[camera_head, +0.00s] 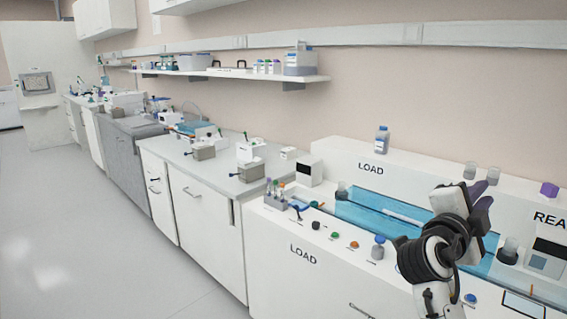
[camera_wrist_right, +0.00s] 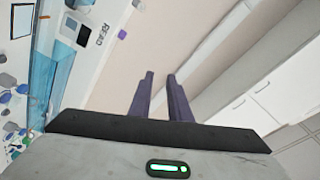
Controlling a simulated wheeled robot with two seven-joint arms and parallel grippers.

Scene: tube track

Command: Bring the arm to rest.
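My right arm comes up from the bottom right of the head view. Its right gripper (camera_head: 480,200) is raised above the blue-floored track (camera_head: 400,222) of the LOAD station. In the right wrist view the two dark purple fingers (camera_wrist_right: 161,76) stand apart with a gap between them, with nothing held. They point toward the beige wall. My left gripper is not in view. The forearm hides part of the track and counter.
A tube rack (camera_head: 276,200) and a small bottle (camera_head: 378,247) stand on the LOAD counter near its front. Another bottle (camera_head: 382,140) and a purple cube (camera_head: 549,189) sit on the back ledge. A wall shelf (camera_head: 215,74) runs at the back left. The floor at left is clear.

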